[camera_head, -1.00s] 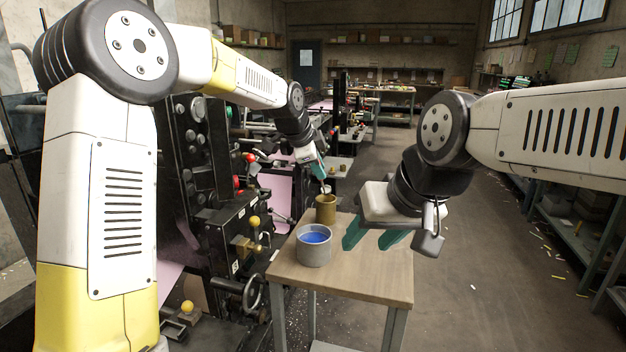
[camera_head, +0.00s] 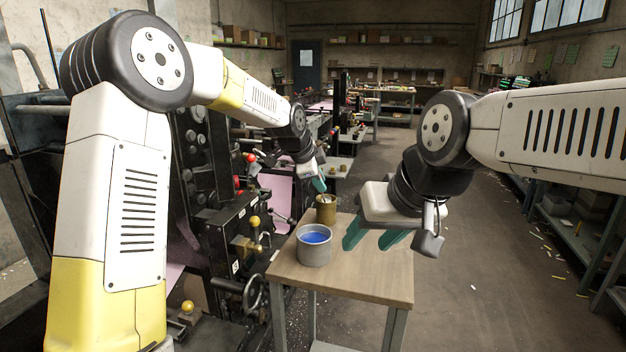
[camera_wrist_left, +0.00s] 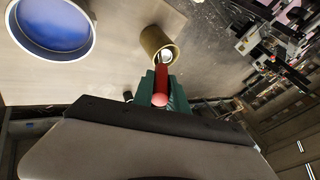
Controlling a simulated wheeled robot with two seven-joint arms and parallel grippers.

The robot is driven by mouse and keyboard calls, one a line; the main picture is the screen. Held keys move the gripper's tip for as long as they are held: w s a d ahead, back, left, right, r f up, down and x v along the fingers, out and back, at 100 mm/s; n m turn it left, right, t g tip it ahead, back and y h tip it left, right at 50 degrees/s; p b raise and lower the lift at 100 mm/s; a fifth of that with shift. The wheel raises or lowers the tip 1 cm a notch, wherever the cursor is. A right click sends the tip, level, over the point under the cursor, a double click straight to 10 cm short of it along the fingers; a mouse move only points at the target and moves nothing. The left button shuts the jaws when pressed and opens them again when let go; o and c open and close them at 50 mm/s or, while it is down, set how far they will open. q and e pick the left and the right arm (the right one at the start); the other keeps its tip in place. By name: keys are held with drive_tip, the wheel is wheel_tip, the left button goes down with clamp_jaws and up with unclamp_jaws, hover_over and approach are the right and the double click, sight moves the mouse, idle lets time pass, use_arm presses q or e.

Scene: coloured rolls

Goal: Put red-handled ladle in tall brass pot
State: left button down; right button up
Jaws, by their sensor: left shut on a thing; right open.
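The tall brass pot (camera_head: 326,211) stands upright on the small wooden table, behind the blue-filled grey pot. It also shows in the left wrist view (camera_wrist_left: 152,39). My left gripper (camera_head: 319,184) is at the pot's rim in the head view. In the left wrist view its green fingers (camera_wrist_left: 161,92) are shut on the red handle of the ladle (camera_wrist_left: 161,82). The ladle's pale metal end shows at the pot's mouth; how deep it sits inside I cannot tell. My right gripper (camera_head: 371,238) is open and empty above the table's right side.
A grey pot with blue inside (camera_head: 314,251) stands at the table's left, in front of the brass pot. The wooden table (camera_head: 345,284) has bare room at its front. Dark machinery (camera_head: 215,215) crowds the table's left side.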

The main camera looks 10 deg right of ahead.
use_arm(q)
drive_tip(key=shift+f, duration=0.2)
drive_tip(key=c, duration=1.3)
unclamp_jaws()
drive_tip(key=shift+r, duration=0.2)
drive_tip(key=v, duration=1.2)
drive_tip(key=s+a+r+n+y, duration=0.1)
drive_tip(key=s+a+r+n, duration=0.1)
drive_tip(key=s+a+n, duration=0.3)
drive_tip(key=s+a+f+n, duration=0.2)
drive_tip(key=s+a+n, duration=0.2)
drive_tip(key=s, duration=0.4)
drive_tip(key=s+a+f+n+y, duration=0.1)
drive_tip(key=s+a+f+n, duration=0.1)
drive_tip(key=s+a+n, duration=0.3)
drive_tip(key=s+a+f+n, duration=0.3)
drive_tip(key=s+a, duration=0.3)
drive_tip(key=s, duration=0.6)
drive_tip(key=shift+n, duration=0.9)
